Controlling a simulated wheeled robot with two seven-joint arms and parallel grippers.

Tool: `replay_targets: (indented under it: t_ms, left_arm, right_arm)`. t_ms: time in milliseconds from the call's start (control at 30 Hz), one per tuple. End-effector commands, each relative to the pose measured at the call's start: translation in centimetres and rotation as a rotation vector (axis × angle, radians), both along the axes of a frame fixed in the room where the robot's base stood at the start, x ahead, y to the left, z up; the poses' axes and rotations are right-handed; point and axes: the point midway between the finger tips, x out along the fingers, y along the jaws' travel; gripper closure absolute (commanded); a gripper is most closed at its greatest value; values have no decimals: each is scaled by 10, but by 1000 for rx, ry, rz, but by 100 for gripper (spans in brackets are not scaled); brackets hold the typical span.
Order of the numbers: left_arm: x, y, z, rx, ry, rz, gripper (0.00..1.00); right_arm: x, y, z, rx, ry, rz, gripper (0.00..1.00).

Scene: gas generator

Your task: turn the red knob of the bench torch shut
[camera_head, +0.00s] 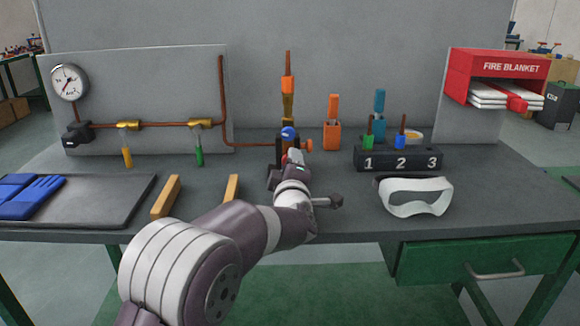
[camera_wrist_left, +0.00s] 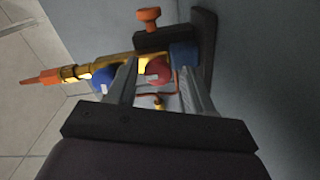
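The bench torch (camera_head: 288,98) stands upright near the back of the bench, with an orange tip and a blue knob (camera_head: 289,133). In the left wrist view its brass body (camera_wrist_left: 121,63) lies sideways across the picture. The red knob (camera_wrist_left: 157,72) shows there between the two fingers of my left gripper (camera_wrist_left: 160,70). The fingers are apart, with a gap seen at the knob's sides. The blue knob (camera_wrist_left: 103,78) is outside the left finger. In the head view my left gripper (camera_head: 293,158) is in front of the torch and hides most of the red knob. My right gripper is not in view.
Left are a gauge (camera_head: 69,82), a copper pipe with yellow and green valve handles, a dark tray (camera_head: 115,205) with blue gloves, and two wooden blocks. Right are a numbered holder (camera_head: 398,159), white goggles (camera_head: 415,196) and a red fire blanket box (camera_head: 490,66). An orange screw (camera_wrist_left: 148,18) sits near the torch.

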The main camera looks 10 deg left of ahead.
Motion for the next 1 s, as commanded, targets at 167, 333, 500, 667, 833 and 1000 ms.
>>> replay_targets:
  t_ms: [167,333,500,667,833,1000]
  left_arm:
    - [0,0,1,-1,-2,1,43]
    - [-3,-1,2,-1,-2,-1,43]
    - [-30,-9,3,-1,-3,-2,43]
    - [-68,-20,3,-1,-3,-3,43]
    - [-101,-29,3,0,-3,-2,43]
    - [-119,-35,2,-1,-2,-1,43]
  right_arm:
    - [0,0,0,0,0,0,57]
    - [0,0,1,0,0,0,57]
    - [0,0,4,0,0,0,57]
    - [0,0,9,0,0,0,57]
    - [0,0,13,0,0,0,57]
    - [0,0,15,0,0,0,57]
